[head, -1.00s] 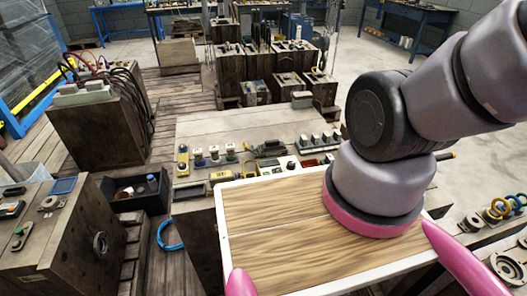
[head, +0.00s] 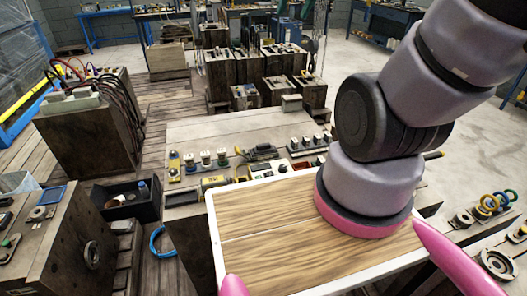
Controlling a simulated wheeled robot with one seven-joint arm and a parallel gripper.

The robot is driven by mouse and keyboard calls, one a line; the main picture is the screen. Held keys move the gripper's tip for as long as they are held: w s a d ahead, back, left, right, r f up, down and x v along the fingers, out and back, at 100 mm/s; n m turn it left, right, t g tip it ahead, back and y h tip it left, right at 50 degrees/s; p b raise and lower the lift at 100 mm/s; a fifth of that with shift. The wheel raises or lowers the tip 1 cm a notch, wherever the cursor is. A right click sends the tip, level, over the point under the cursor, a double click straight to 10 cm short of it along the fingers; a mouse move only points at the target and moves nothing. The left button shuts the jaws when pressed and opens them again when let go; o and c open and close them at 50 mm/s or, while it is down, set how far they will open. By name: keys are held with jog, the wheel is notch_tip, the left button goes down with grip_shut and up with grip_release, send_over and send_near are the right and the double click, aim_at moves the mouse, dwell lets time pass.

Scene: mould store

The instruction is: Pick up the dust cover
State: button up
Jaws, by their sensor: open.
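I cannot pick out the dust cover for certain among the many small parts in the head view. Small capped parts (head: 206,158), a dark handled part (head: 258,152) and a yellow-labelled part (head: 213,182) lie on the wooden bench (head: 215,130) ahead. My arm rises from the lower right of the view and leaves it at the top right. My gripper is out of view, so what is at its fingers does not show. My arm hides part of the right side of the bench.
A black open bin (head: 148,210) with small items stands left of the bench, with a blue hose coil (head: 157,242) below. A wooden block with hoses (head: 85,125) stands far left. Coloured rings (head: 489,203) lie at the right. Clear floor (head: 365,75) shows behind.

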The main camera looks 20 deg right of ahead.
jog(key=w+d+f+n+g, duration=0.2)
jog(key=w+f+n, duration=0.4)
jog(key=w+f, duration=0.4)
jog(key=n+g+y, duration=0.3)
jog(key=n+g, duration=0.1)
jog(key=n, duration=0.9)
send_over(264, 144)
jog(key=d, duration=0.4)
jog(key=f, duration=3.3)
jog(key=shift+s+a+f, duration=0.25)
jog(key=shift+s+f, duration=0.15)
jog(key=a+f, duration=0.2)
jog(key=f, duration=0.2)
jog(key=shift+w+a, duration=0.3)
jog(key=shift+a, duration=0.1)
jog(key=shift+a+f, duration=0.15)
jog(key=shift+f, duration=0.3)
grip_shut()
